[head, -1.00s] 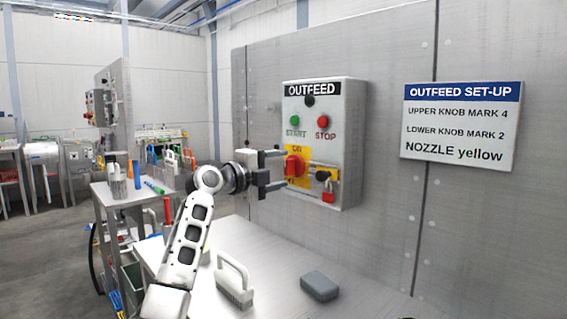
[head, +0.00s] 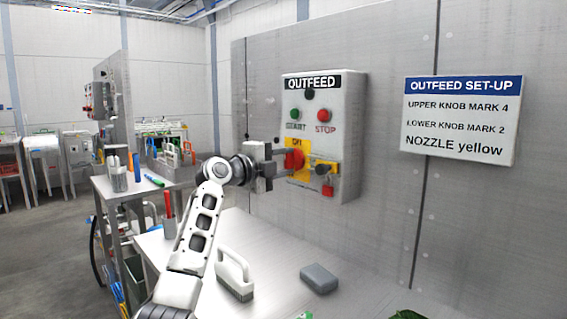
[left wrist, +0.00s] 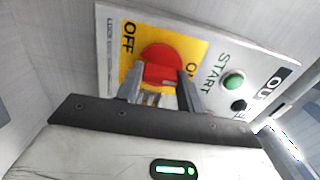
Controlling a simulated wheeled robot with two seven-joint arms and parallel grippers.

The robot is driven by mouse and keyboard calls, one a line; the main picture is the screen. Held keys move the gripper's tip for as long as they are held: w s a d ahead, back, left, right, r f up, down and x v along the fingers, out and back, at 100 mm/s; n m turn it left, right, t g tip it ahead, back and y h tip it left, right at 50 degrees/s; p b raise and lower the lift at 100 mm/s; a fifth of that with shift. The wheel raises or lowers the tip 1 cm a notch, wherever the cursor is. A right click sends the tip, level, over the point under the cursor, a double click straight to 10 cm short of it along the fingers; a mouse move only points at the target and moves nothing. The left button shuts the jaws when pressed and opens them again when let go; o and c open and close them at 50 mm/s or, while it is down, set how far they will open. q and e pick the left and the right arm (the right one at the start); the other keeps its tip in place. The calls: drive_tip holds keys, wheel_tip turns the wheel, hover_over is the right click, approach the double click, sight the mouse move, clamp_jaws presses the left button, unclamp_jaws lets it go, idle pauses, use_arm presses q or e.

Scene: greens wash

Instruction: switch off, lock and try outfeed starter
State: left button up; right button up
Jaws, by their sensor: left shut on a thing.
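The grey OUTFEED starter box (head: 346,130) is on the wall panel, with a green START button (head: 295,115) and a red STOP button (head: 324,115). Below them is a red rotary switch (head: 296,159) on a yellow plate marked ON and OFF; it also shows in the left wrist view (left wrist: 160,66). My left gripper (head: 286,161) is shut on this switch, one finger on each side. I cannot tell the switch's exact setting. A red padlock (head: 328,191) hangs under a yellow part (head: 320,166) right of the switch. My right gripper is not in view.
An OUTFEED SET-UP sign (head: 460,120) is on the panel at right. A side table with bottles and a caddy (head: 170,170) stands at left.

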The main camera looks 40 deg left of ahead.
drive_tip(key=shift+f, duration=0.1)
use_arm(q)
drive_tip(key=n+b, duration=0.1)
drive_tip(key=n, duration=0.7)
drive_tip(key=shift+n, duration=0.3)
drive_tip(key=n+p, duration=0.1)
drive_tip(key=n, duration=0.4)
drive_tip(key=shift+n+p, duration=0.6)
drive_tip(key=shift+n, duration=0.6)
drive_tip(key=shift+f+n, duration=0.1)
drive_tip(key=shift+n, duration=0.7)
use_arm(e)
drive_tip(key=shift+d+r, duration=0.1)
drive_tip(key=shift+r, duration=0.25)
